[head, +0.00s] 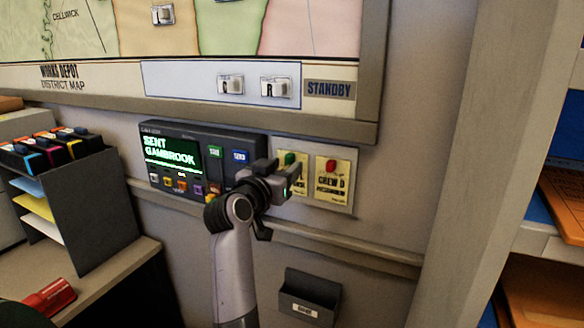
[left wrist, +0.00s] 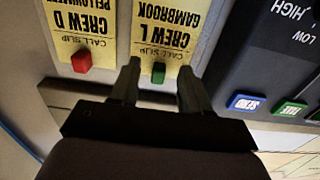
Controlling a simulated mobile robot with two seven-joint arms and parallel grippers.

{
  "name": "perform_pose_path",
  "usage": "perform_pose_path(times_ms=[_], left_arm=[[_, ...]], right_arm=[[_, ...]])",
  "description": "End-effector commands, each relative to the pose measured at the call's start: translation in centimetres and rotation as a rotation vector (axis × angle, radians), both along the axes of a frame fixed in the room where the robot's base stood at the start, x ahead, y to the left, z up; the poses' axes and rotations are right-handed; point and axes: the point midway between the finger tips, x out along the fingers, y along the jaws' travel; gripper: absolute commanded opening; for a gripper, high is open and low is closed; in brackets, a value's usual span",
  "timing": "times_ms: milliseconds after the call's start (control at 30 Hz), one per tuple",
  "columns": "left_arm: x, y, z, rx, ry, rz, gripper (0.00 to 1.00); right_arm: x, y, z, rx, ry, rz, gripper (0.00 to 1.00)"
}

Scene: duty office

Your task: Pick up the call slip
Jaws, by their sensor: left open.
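Two yellow call slips hang side by side on the wall panel. The Crew L Gambrook slip (left wrist: 165,30) has a green clip (left wrist: 158,72); in the head view it is mostly hidden behind my gripper. The Crew D slip (head: 330,184) has a red clip (head: 331,166) and also shows in the left wrist view (left wrist: 82,22). My left gripper (head: 292,182) is open at the Crew L slip. In the left wrist view its fingers (left wrist: 160,78) stand on either side of the green clip; I cannot tell whether they touch it. My right gripper is out of view.
A dark console (head: 190,130) with a screen reading "SENT GAMBROOK" is left of the slips. A district map board (head: 200,78) is above. A small dark wall tray (head: 308,298) is below. Shelves (head: 560,245) stand at right, a desk (head: 105,270) at left.

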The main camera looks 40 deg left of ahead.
Motion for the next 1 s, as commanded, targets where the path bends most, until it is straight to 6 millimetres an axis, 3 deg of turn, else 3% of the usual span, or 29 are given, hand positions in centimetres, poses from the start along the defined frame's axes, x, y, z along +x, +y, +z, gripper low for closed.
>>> perform_pose_path(times_ms=[133,400,433,567,1000], left_arm=[[1.08,0.35,0.04,-0.001,0.0,0.0,0.47],[1.26,0.41,0.0,0.001,-0.001,0.0,0.47],[1.26,0.41,0.0,0.001,-0.001,0.0,0.44],[1.26,0.41,0.0,0.001,-0.001,0.0,0.01],[1.26,0.41,0.02,0.001,-0.001,0.0,0.0]], right_arm=[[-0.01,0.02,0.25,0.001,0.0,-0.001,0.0],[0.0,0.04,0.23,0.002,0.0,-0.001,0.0],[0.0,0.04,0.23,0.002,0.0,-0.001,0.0],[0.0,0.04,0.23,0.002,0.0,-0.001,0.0],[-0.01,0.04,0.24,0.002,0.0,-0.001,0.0]])
